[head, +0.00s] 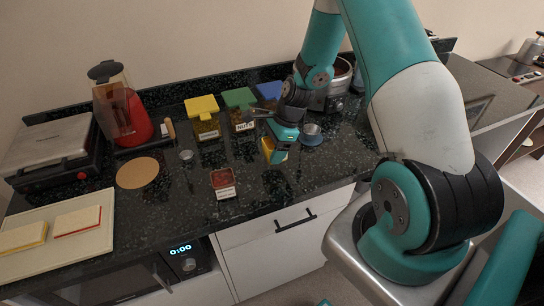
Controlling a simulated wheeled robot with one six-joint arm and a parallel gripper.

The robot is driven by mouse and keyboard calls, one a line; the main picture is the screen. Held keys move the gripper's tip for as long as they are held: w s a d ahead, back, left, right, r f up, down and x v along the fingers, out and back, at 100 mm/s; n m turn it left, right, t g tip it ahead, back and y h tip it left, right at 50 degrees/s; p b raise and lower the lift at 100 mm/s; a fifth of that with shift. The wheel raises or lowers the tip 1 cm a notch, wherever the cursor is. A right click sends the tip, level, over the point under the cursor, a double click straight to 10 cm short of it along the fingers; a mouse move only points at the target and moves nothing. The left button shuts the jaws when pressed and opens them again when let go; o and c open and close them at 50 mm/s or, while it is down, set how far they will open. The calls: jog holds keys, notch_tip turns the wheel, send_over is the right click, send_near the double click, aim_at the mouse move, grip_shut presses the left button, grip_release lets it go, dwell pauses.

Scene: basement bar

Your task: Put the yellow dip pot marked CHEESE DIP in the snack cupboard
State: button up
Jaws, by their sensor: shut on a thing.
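A small yellow pot (268,147) is held by my gripper (277,145) over the dark counter, right of the middle. My gripper points down and is shut on the pot, covering part of it. The pot's marking cannot be read from here, and I cannot tell whether its base touches the counter. A white cabinet front (258,234) with a black bar handle is below the counter and looks closed. No label shows on it, so I cannot tell whether it is the snack cupboard.
A red pot (222,180) with a white label stands left of my gripper. Yellow-lidded (203,110), green-lidded (240,100) and blue-lidded (269,91) containers stand behind. A grey-blue cup (311,134) is close on the right. A red blender (125,118) and a board (60,238) with sandwiches are left.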

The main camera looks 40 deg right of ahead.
aim_at(272, 168)
jog(key=shift+f+p, duration=0.35)
jog(key=shift+f, duration=1.75)
jog(key=shift+f, duration=0.1)
jog(key=o, duration=1)
jog(key=shift+o, duration=0.2)
